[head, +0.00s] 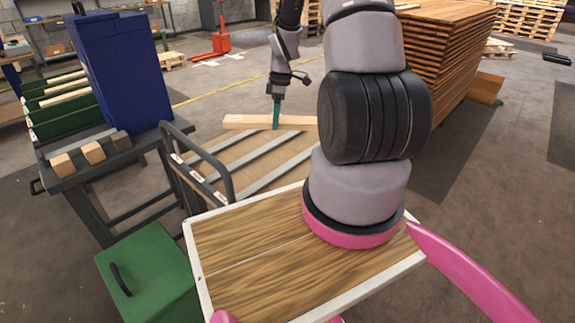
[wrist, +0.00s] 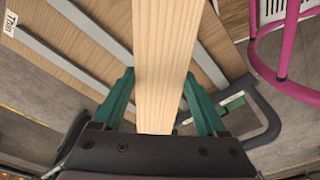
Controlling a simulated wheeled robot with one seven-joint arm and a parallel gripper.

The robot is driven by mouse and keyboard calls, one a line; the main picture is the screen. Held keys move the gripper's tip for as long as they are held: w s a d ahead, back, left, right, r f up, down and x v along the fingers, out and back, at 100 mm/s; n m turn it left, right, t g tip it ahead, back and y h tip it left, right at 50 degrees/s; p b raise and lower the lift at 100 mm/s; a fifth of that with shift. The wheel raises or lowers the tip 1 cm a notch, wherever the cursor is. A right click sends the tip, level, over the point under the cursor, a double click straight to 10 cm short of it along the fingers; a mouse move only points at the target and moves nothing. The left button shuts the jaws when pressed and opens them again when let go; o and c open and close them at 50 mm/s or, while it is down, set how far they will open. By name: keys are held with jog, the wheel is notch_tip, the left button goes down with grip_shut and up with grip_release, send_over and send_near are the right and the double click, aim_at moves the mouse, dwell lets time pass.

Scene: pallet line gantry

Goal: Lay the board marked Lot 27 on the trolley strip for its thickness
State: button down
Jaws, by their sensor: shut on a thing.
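My gripper (head: 276,124) is shut on a pale wooden board (head: 246,122), held crosswise over the trolley. In the wrist view the board (wrist: 160,40) runs lengthwise between the two teal fingers (wrist: 159,76). A faint mark shows near its left end in the head view, but I cannot read a lot number. The trolley deck (head: 226,158) is brown wood with several grey strips (head: 262,160) across it. A white tag reading "Thin" (wrist: 10,22) is at the deck edge in the wrist view. Whether the board touches the deck is unclear.
A dark trolley handle (head: 202,157) rises at the left. Left of it are a table with wooden blocks (head: 93,152), a blue cabinet (head: 118,75), a green rack of boards (head: 55,105) and a green box (head: 150,270). A tall plank stack (head: 445,65) stands right.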

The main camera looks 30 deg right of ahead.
aim_at(288, 165)
jog(key=s+d+f+n, duration=0.1)
jog(key=f+n, duration=0.2)
jog(key=f, duration=0.2)
jog(key=s+d+f+n, duration=0.1)
jog(key=f+n, duration=0.2)
jog(key=f, duration=0.2)
jog(key=d+f+n+g, duration=0.1)
jog(key=f+n, duration=0.2)
jog(key=f, duration=0.3)
jog(key=shift+s+d+n, duration=0.15)
jog(key=shift+s+n, duration=0.25)
grip_release()
